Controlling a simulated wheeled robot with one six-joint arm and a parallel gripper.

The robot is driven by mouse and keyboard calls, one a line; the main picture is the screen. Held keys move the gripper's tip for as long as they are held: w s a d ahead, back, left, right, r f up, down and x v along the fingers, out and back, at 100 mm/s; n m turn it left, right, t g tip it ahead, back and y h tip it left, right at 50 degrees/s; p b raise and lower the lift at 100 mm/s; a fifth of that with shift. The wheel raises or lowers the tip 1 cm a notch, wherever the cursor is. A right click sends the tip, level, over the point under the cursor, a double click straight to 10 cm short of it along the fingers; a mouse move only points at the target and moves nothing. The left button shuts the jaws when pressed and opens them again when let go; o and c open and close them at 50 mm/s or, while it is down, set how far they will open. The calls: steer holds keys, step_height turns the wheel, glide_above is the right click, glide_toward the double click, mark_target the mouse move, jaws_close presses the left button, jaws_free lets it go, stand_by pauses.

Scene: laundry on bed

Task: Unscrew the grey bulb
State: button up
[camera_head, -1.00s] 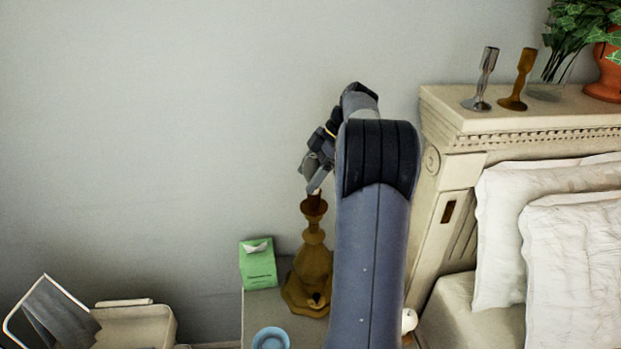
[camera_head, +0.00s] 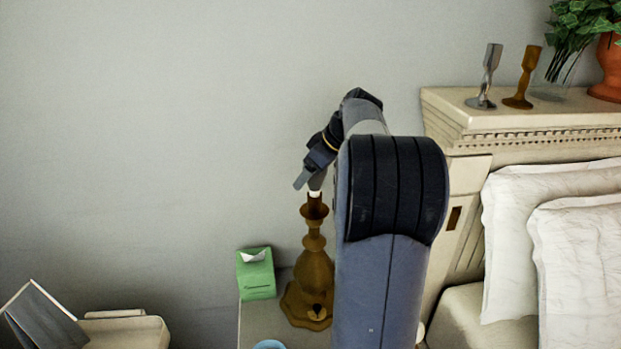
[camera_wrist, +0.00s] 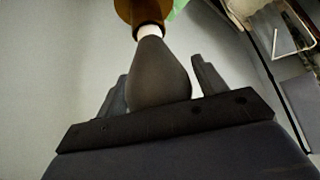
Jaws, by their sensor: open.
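The grey bulb (camera_wrist: 158,75) shows in the wrist view with its white neck at the mouth of the brown lamp base. It lies between the two fingers of my open gripper (camera_wrist: 160,85), with a finger on each side; I cannot tell whether they touch it. In the head view my gripper (camera_head: 309,180) is at the top of the brown lamp (camera_head: 313,268). There the bulb is mostly hidden, with a pale bit showing above the lamp's socket. The lamp stands upright on the nightstand (camera_head: 262,322).
A green tissue box (camera_head: 256,275) and a blue round item (camera_head: 269,345) are on the nightstand. The headboard (camera_head: 480,122) with two candlesticks (camera_head: 522,80) and a plant stands right. White pillows (camera_head: 575,265) lie on the bed.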

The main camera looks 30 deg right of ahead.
steer(key=m+h, duration=0.1)
steer(key=m, duration=0.1)
steer(key=m+h, duration=0.1)
steer(key=m, duration=0.1)
steer(key=shift+w+d+m+t, duration=0.1)
steer(key=shift+d+m+t, duration=0.1)
steer(key=shift+m+t, duration=0.1)
steer(key=shift+d+m+h+p, duration=0.15)
steer(key=shift+m+h+p, duration=0.15)
steer(key=shift+m+h, duration=0.85)
steer(key=shift+d+m+h+p, duration=0.1)
steer(key=shift+m+h+p, duration=0.4)
steer(key=shift+m, duration=1.05)
steer(key=shift+d+m+g+h, duration=0.1)
steer(key=shift+m+g+h, duration=0.4)
steer(key=shift+m, duration=0.3)
steer(key=shift+m+g+h, duration=0.4)
steer(key=shift+m+h, duration=0.15)
steer(key=shift+m, duration=0.65)
steer(key=shift+s+d+m+g+h, duration=0.15)
steer(key=shift+m+g+h, duration=0.3)
steer(key=shift+m, duration=0.65)
steer(key=shift+s+d+m+g+h, duration=0.2)
steer(key=shift+m+g, duration=0.45)
steer(key=shift+m, duration=0.45)
steer(key=shift+a, duration=0.1)
